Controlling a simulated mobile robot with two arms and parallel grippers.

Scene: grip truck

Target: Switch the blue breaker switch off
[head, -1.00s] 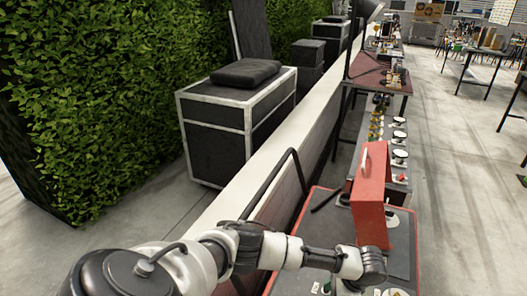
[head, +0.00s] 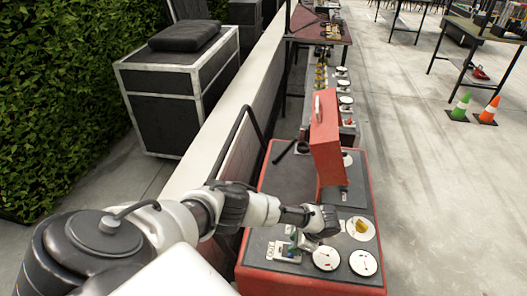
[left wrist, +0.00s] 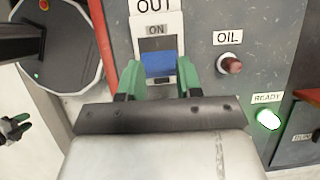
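The blue breaker switch (left wrist: 158,65) sits in a white frame on a grey panel in the left wrist view, under the labels OUT and ON. ON shows above the blue part. My left gripper (left wrist: 158,82) is open, with one green finger on either side of the switch's lower part. I cannot tell whether the fingers touch it.
A brown OIL knob (left wrist: 230,65) and a lit green READY button (left wrist: 268,120) are to the right of the switch. Round white gauges (head: 363,262) are beside my gripper. A red box (head: 325,140) stands on the console farther back. Open floor lies to the right.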

